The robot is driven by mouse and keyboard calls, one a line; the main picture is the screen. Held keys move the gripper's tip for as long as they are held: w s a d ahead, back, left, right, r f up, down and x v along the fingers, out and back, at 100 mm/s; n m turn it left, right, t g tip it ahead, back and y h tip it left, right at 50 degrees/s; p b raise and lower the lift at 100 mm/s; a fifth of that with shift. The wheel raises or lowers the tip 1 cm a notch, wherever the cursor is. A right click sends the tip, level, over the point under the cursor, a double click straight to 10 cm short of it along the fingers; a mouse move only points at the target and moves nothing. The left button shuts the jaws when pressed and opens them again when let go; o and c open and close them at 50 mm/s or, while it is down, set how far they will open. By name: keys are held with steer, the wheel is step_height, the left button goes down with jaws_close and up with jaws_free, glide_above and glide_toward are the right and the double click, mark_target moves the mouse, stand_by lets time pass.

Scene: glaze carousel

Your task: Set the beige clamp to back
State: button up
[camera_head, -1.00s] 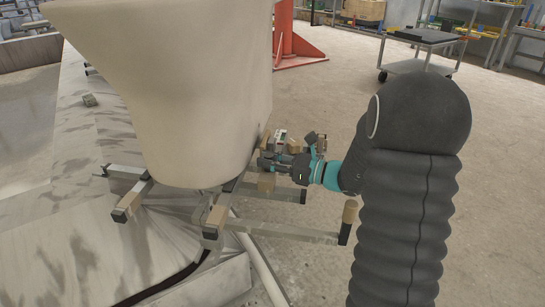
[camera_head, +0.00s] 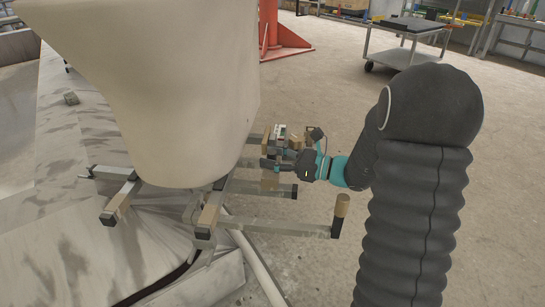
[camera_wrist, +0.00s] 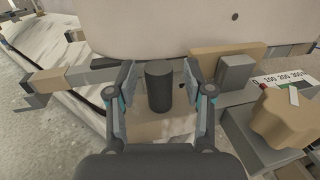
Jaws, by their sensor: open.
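A dark upright cylinder (camera_wrist: 159,85) stands between the fingers of my gripper (camera_wrist: 159,72) in the wrist view. The fingers are open, one on each side, with gaps to the cylinder. A beige block (camera_wrist: 224,62) with a grey block on its front is right of the fingers. A beige lobed knob (camera_wrist: 283,115) sits further right, beside a white scale. I cannot tell for sure which beige part is the clamp. In the head view my gripper (camera_head: 289,166) is at the frame's right side, partly hiding these parts.
A large cream vessel (camera_head: 150,90) stands over a metal frame (camera_head: 265,226) whose bars have beige and dark ends. A cart (camera_head: 402,50) and an orange stand (camera_head: 282,40) are behind, with open floor between.

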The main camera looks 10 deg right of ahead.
steer(key=v, duration=1.2)
steer(key=shift+a+r, duration=0.1)
